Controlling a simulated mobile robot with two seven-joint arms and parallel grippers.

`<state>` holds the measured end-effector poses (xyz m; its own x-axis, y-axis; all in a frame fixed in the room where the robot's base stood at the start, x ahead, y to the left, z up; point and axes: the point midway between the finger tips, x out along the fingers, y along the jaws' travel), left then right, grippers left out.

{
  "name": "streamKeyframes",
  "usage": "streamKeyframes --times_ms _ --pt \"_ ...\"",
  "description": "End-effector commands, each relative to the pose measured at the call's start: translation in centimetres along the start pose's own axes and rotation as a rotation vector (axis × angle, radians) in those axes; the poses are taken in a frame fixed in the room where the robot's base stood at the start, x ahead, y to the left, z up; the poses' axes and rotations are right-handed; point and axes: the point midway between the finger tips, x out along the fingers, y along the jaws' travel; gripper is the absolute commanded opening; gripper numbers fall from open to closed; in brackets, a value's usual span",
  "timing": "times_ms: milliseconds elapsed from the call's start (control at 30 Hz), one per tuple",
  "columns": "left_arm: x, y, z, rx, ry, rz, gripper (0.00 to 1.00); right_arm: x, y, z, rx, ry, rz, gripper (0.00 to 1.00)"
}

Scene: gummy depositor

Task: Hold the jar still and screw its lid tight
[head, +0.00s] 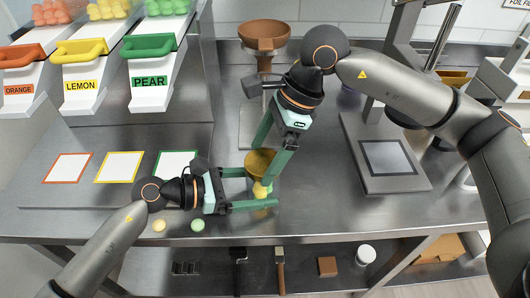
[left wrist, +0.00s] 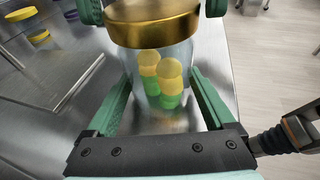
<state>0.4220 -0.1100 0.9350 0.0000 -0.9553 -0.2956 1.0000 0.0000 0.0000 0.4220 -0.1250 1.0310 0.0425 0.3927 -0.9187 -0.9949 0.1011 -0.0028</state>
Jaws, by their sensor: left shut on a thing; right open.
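The clear jar (left wrist: 176,52) holds several yellow and green gummies and stands upright on the steel counter. My left gripper (head: 263,189) is shut on the jar's sides, low down. The gold lid (head: 260,161) sits on the jar's mouth; it also shows in the left wrist view (left wrist: 152,25). I cannot tell how tight it is. My right gripper (head: 262,166) comes from above, open, with one finger on each side of the lid. In the left wrist view, green finger parts flank the lid at the top. The head view hides much of the jar behind the fingers.
A yellow gummy (head: 159,225) and a green gummy (head: 197,225) lie loose near the counter's front edge. A brown funnel (head: 264,36) on a stand is behind, a scale (head: 388,158) to the right. Orange, lemon and pear dispensers (head: 150,72) stand at the left.

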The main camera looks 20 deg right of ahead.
Motion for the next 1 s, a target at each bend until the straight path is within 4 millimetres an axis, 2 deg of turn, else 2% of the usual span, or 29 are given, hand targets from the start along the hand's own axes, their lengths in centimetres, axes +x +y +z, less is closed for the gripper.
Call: streamKeyframes --times_ms 100,233,800,1000 --pt "0.00 0.00 -0.01 0.000 0.000 0.000 0.00 0.02 -0.13 0.11 -0.177 -0.002 0.079 1.00" --pt "0.00 0.00 -0.01 0.000 0.000 0.000 0.00 -0.01 -0.14 0.07 -0.311 -0.001 0.133 1.00" --pt "0.00 0.00 -0.01 0.000 0.000 0.000 0.00 0.14 0.01 0.33 -0.318 0.001 0.133 1.00" --pt "0.00 0.00 -0.01 0.000 0.000 0.000 0.00 0.14 0.00 0.32 -0.317 0.001 0.133 0.78"
